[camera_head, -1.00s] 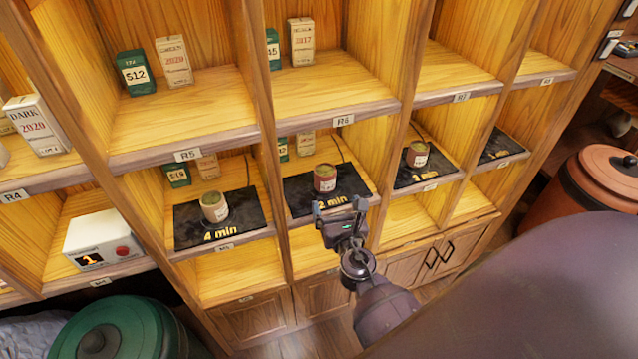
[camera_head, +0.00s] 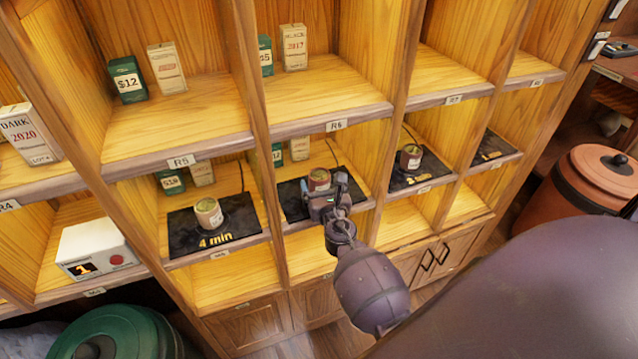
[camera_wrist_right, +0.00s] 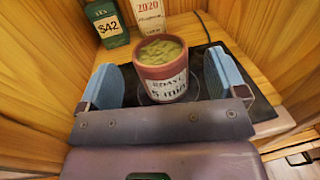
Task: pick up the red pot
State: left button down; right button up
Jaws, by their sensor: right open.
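The red pot (camera_head: 318,179) stands upright on a black mat (camera_head: 294,207) in the middle compartment of the shelf. In the right wrist view the pot (camera_wrist_right: 162,72) is reddish with a green top and a pale printed label. My right gripper (camera_head: 325,190) is in front of the pot and partly hides it. In the right wrist view its blue fingers (camera_wrist_right: 163,85) are spread, one on each side of the pot, with gaps on both sides. My left gripper is not in view.
A pale pot (camera_head: 208,212) stands on the "4 min" mat to the left, and another pot (camera_head: 411,157) stands to the right. Wooden dividers flank the compartment. A green box (camera_wrist_right: 105,24) and a white box (camera_wrist_right: 149,14) stand behind the pot.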

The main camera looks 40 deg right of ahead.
jog(key=shift+x, duration=0.8)
jog(key=c, duration=1.1)
jog(key=shift+r, duration=0.15)
